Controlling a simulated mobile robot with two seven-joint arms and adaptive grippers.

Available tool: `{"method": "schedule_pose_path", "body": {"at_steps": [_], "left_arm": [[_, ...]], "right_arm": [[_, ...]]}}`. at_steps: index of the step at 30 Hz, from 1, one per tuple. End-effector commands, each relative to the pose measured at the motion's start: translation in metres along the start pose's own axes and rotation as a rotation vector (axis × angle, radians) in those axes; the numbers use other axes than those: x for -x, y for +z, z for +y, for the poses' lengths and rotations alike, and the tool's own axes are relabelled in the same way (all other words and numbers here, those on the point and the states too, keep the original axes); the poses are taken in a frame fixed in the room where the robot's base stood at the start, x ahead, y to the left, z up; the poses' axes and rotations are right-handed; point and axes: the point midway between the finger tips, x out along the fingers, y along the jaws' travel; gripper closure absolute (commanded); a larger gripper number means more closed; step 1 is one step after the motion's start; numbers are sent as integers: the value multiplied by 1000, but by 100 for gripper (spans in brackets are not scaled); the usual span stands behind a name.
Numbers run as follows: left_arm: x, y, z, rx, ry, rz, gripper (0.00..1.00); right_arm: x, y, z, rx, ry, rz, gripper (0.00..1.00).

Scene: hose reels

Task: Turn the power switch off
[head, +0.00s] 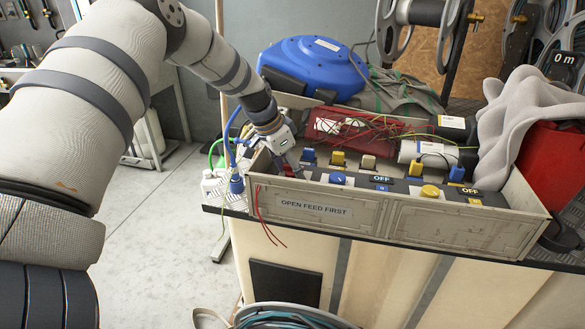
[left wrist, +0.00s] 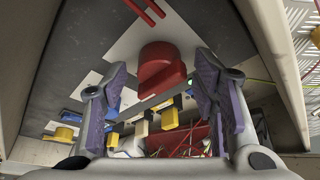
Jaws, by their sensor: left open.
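A panel of switches (head: 388,186) runs along a grey box on the bench, with blue and yellow knobs and "OFF" labels. My left gripper (head: 291,168) reaches down over the panel's left end. In the left wrist view, a red knob (left wrist: 161,69) on a pale plate lies between and beyond the two spread purple-padded fingers of my left gripper (left wrist: 160,88). The fingers are open with a gap to either side of it; I cannot tell if they touch it. My right gripper is not in view.
The box's front wall bears an "OPEN FEED FIRST" label (head: 313,209). Loose wires and a red block (head: 352,130) lie behind the switches. A blue hose reel (head: 312,66) stands at the back. A grey cloth (head: 528,112) drapes over the right end.

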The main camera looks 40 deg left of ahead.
Motion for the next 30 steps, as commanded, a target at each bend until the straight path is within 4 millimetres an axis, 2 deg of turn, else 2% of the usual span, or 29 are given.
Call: {"method": "schedule_pose_path", "body": {"at_steps": [2, 3, 9, 20, 30], "left_arm": [[1, -1, 0, 0, 0, 1, 46], [1, -1, 0, 0, 0, 1, 51], [1, 0, 0, 0, 0, 1, 93], [3, -1, 2, 41, -17, 2, 93], [5, -3, 4, 269, -112, 3, 93]], "right_arm": [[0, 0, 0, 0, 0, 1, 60], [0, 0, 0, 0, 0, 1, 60], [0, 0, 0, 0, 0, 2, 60], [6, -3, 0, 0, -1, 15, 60], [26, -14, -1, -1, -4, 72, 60]]}}
